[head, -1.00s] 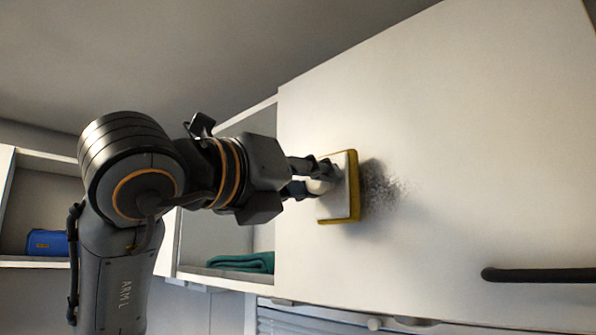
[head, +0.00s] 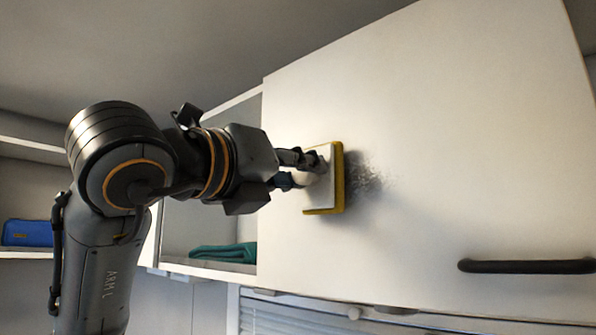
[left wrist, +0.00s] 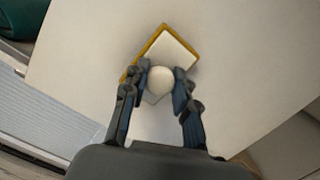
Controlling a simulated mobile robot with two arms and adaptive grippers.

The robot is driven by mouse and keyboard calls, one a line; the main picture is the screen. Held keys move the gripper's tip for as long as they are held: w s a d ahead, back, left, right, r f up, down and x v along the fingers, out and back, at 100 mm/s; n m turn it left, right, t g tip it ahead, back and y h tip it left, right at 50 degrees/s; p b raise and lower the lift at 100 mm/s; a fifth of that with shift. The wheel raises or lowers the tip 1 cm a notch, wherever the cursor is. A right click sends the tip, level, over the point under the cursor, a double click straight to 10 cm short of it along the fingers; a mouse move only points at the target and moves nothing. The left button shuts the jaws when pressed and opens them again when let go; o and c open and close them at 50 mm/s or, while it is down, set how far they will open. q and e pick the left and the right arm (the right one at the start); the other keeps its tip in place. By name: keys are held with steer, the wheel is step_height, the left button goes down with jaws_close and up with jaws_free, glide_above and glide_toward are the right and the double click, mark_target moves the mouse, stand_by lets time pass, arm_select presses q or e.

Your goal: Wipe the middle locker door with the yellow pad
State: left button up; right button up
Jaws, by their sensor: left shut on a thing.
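My left gripper (head: 302,169) is shut on the pale round knob of the yellow pad (head: 339,180). The pad has a white back plate and a yellow edge, and its yellow face is against or very close to the white locker door (head: 450,150). A dark speckled smudge (head: 365,182) shows on the door just right of the pad; the pad may hide part of it. In the left wrist view the fingers (left wrist: 160,82) close around the knob, with the pad (left wrist: 182,45) flat toward the door. My right gripper is not in view.
A black bar handle (head: 527,267) sticks out at the door's lower right. Left of the door is an open compartment with a folded green cloth (head: 222,252). A blue case (head: 27,233) sits on a shelf at far left. Slatted blinds (head: 300,316) lie below.

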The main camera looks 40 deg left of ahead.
arm_select(q)
steer(key=shift+w, duration=0.7)
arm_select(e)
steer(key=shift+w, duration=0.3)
arm_select(q)
steer(key=shift+d, duration=0.1)
